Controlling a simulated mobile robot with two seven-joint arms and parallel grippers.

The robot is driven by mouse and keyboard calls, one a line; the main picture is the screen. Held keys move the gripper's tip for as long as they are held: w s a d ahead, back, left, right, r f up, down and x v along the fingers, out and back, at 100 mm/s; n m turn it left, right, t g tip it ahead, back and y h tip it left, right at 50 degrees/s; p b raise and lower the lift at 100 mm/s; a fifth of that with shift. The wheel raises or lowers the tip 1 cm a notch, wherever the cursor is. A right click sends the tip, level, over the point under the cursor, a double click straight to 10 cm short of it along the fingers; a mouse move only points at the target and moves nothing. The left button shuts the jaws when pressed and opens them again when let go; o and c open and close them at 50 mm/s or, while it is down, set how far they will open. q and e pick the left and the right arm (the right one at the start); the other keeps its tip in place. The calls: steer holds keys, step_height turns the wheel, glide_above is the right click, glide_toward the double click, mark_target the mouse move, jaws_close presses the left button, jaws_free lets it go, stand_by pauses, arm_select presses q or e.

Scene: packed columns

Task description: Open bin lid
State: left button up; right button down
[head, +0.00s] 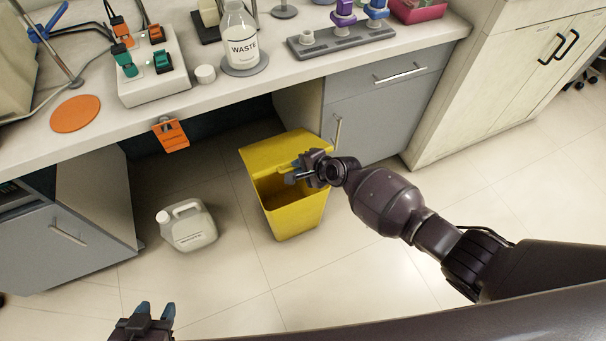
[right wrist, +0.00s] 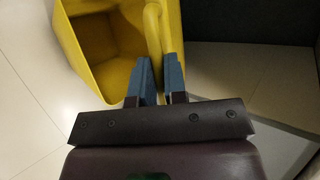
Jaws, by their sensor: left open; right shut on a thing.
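The yellow bin (head: 300,222) stands on the floor under the bench, its dark inside partly visible. Its yellow lid (head: 268,153) is raised at the back of the opening. My left gripper (head: 156,312) is open and empty at the bottom left of the head view, away from the bin.
A white jug (head: 188,228) stands on the floor left of the bin. The bench (head: 90,150) overhangs behind the bin, with an orange holder (head: 171,134) on its front edge. A grey cabinet (head: 375,115) stands right of the bin. The floor in front is clear.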

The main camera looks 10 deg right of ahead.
arm_select(q)
steer(key=shift+r, duration=0.2)
arm_select(e)
steer(key=shift+w+r, duration=0.3)
steer(key=shift+r, duration=0.1)
steer(key=c, duration=1.2)
jaws_free()
arm_select(q)
steer(key=shift+f, duration=0.1)
arm_select(e)
steer(key=shift+o, duration=0.2)
steer(key=shift+s+d+r+p, duration=0.15)
steer(key=shift+d+r+p, duration=0.05)
steer(key=shift+r+p, duration=0.1)
arm_select(q)
steer(key=r+p, duration=0.3)
steer(key=shift+w+d+r+t+p, duration=0.1)
steer(key=shift+d+r+t+p, duration=0.1)
steer(key=shift+r+t+p, duration=0.15)
arm_select(e)
steer(key=v, duration=1)
